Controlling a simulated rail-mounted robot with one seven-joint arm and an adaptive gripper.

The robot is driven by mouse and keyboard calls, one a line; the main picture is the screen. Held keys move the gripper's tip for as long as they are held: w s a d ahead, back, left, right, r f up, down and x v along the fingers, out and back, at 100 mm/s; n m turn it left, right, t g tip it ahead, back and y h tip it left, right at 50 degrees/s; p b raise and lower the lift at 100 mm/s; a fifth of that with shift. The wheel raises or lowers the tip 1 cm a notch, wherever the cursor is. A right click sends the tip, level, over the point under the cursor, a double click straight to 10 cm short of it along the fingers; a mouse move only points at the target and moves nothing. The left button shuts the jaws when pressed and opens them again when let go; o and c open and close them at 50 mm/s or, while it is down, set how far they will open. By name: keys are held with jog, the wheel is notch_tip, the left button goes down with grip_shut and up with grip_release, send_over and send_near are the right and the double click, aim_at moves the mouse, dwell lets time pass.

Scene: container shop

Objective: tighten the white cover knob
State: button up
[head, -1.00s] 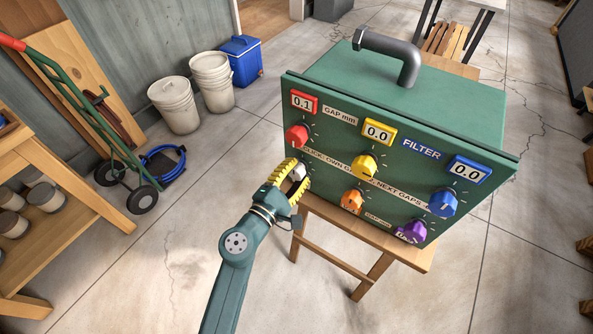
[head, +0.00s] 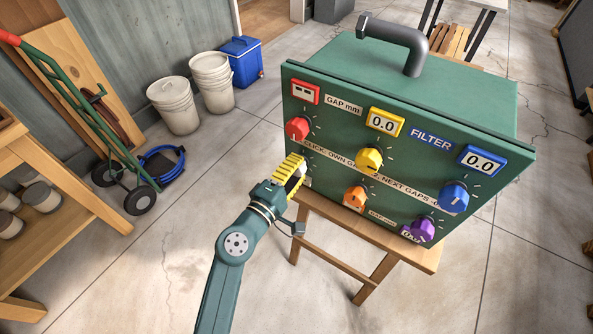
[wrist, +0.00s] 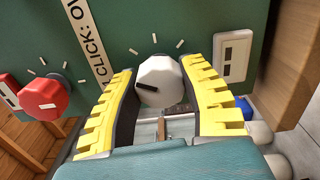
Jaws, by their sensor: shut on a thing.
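The white cover knob (wrist: 162,72) is on the front of the green box (head: 330,125), at its lower left. A dark mark on the knob points left in the wrist view. My gripper (wrist: 160,95) has one yellow-ridged finger on each side of the knob and is shut on it. In the head view my gripper (head: 295,174) hides most of the knob. The red-framed display (head: 305,92) shows two dashes. The yellow display (head: 384,122) and blue display (head: 481,161) read 0.0.
The red knob (head: 297,129) is close above my gripper. Yellow (head: 369,159), orange (head: 355,197), blue (head: 453,196) and purple (head: 423,229) knobs are to the right. The box stands on a wooden stool (head: 368,281). Open floor lies in front.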

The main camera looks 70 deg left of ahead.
jog(key=shift+f+m+b, duration=0.1)
jog(key=shift+m+b, duration=0.7)
jog(key=shift+m, duration=0.7)
jog(key=o, duration=1.2)
jog(key=shift+w, duration=0.1)
jog(key=v, duration=1.2)
